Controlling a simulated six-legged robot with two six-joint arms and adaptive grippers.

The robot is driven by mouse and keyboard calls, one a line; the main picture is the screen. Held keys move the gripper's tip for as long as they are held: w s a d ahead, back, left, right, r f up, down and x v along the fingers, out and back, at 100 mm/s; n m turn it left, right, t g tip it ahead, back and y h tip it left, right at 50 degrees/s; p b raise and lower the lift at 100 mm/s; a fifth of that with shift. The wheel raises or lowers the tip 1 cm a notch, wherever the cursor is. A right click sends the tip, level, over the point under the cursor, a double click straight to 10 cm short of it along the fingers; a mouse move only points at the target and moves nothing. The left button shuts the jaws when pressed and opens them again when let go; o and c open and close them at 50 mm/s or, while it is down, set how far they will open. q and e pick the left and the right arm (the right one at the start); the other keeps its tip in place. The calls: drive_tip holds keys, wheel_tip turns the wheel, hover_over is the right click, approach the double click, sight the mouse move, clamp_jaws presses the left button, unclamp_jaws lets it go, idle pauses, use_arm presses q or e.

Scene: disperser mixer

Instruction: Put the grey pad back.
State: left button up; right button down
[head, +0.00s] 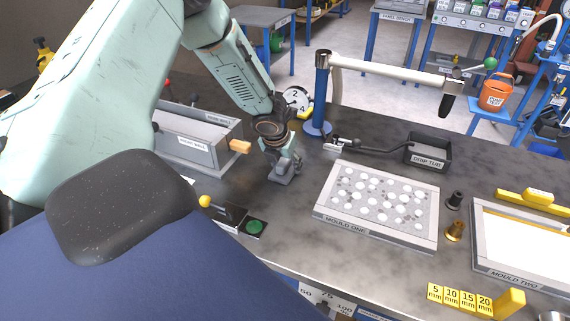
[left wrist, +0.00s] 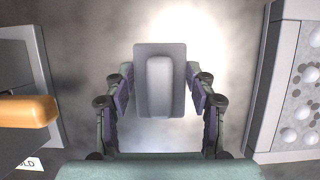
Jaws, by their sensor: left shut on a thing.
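The grey pad (head: 281,180) is a flat plate with a raised rounded grip. In the left wrist view the pad (left wrist: 178,54) sits between the fingers, its grip upright in the picture. My left gripper (head: 286,162) points down and is shut on the pad, over the bench between the grey trough and mould one. The pad is at or just above the bench top; I cannot tell if it touches. Its underside is hidden. My right gripper is not in view.
The trough (head: 196,146) with an orange-yellow handle (head: 240,146) stands left of the gripper. Mould one (head: 381,202), full of pale round pieces, lies to the right. A blue post (head: 321,90) and the drip tub (head: 428,152) stand behind. A green button (head: 254,227) is in front.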

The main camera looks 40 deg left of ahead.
sight(281, 177)
use_arm(q)
drive_tip(key=shift+f, duration=0.1)
drive_tip(key=o, duration=0.8)
drive_tip(key=shift+d, duration=0.25)
drive_tip(key=o, duration=0.3)
drive_tip(key=shift+a, duration=0.25)
drive_tip(key=shift+d+r, duration=0.25)
drive_tip(key=shift+r, duration=0.2)
drive_tip(key=shift+p+v, duration=1.9)
drive_tip(key=shift+v, duration=3.85)
